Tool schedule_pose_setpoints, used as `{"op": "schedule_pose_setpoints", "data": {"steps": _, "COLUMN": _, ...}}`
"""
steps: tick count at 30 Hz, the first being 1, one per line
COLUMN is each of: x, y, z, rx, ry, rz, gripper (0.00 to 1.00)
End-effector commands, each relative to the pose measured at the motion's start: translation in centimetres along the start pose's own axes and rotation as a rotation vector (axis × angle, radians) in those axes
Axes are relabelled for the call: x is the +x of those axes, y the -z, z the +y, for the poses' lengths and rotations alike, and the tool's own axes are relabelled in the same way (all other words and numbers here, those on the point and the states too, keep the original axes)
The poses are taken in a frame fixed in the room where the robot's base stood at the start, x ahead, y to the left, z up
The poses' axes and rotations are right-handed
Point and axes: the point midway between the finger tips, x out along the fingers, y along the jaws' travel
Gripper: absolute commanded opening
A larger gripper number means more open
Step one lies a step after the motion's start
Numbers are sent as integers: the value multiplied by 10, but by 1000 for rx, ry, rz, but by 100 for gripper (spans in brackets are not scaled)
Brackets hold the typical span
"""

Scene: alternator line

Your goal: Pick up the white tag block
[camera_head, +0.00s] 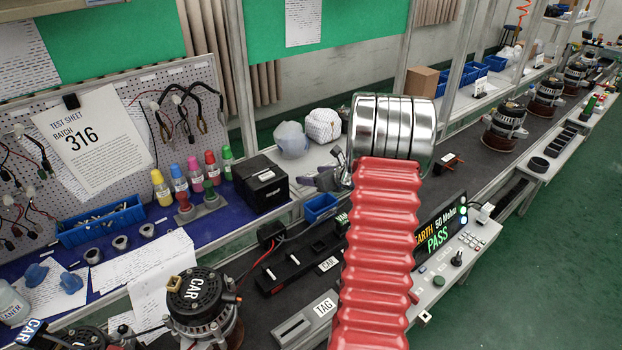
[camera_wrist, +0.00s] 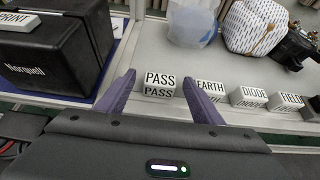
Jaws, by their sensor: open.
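My gripper (camera_wrist: 159,77) is open in the wrist view, with two purple fingers. A white block lettered PASS (camera_wrist: 158,84) shows between its fingers, with a gap on each side; I cannot tell whether the fingertips reach down beside it. To its right along the light grey shelf stand similar white blocks: EARTH (camera_wrist: 210,87), partly hidden by the right finger, DIODE (camera_wrist: 248,96) and FIELD (camera_wrist: 286,103). A grey fixture there carries a white TAG label (camera_head: 325,307).
A tester screen reads PASS (camera_head: 438,238). An alternator (camera_head: 203,305) stands lower left.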

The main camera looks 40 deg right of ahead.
Motion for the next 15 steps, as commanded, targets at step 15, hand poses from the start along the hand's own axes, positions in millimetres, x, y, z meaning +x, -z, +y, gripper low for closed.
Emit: {"op": "schedule_pose_setpoints", "data": {"steps": 15, "x": 0, "y": 0, "z": 0, "rx": 0, "ry": 1, "rz": 0, "gripper": 44}}
